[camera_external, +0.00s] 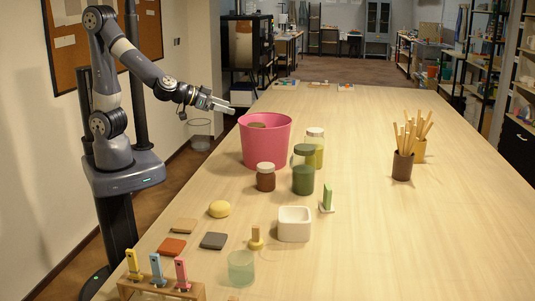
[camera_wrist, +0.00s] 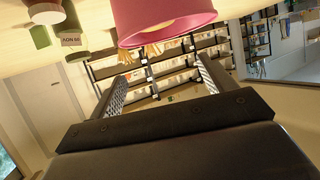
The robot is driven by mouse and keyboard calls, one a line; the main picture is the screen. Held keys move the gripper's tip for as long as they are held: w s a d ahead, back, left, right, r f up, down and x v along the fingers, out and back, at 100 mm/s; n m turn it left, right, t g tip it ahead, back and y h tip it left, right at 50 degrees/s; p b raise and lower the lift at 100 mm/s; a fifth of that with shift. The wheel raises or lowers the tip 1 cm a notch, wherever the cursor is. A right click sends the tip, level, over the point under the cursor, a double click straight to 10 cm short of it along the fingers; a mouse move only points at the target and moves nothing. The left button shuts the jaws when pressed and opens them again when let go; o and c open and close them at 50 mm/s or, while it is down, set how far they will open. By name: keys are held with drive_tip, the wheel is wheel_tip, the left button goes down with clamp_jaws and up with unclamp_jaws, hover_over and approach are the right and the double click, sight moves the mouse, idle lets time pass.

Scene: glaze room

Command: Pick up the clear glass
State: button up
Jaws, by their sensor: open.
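A clear, slightly green-tinted glass (camera_external: 241,268) stands on the wooden table (camera_external: 420,230) near its front edge in the external view. It is upright, and I cannot make it out in the wrist view. My gripper (camera_external: 222,106) is open at the far left edge of the table, at the height of the pink bucket's rim and far behind the glass. In the wrist view its two fingers (camera_wrist: 160,82) stand apart with nothing between them.
The pink bucket (camera_external: 265,148) is beside my gripper and also at the top of the wrist view (camera_wrist: 160,20). The table's right side is mostly clear.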

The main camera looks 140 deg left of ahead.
drive_tip(key=w+d+m+t+h+b, duration=0.25)
drive_tip(key=w+d+m+t, duration=0.2)
drive_tip(key=w+m, duration=0.8)
drive_tip(key=w+d+m+t+h+b, duration=0.25)
drive_tip(key=w+d+m+t, duration=0.2)
drive_tip(key=w+m, duration=0.75)
drive_tip(key=m+h+b, duration=0.1)
drive_tip(key=m+h, duration=0.7)
drive_tip(key=m, duration=1.8)
approach(247, 269)
drive_tip(key=shift+f+p+x, duration=0.25)
drive_tip(key=shift+p+x, duration=1.5)
drive_tip(key=shift+x, duration=1)
drive_tip(key=shift+s+a, duration=0.15)
drive_tip(key=c, duration=1.2)
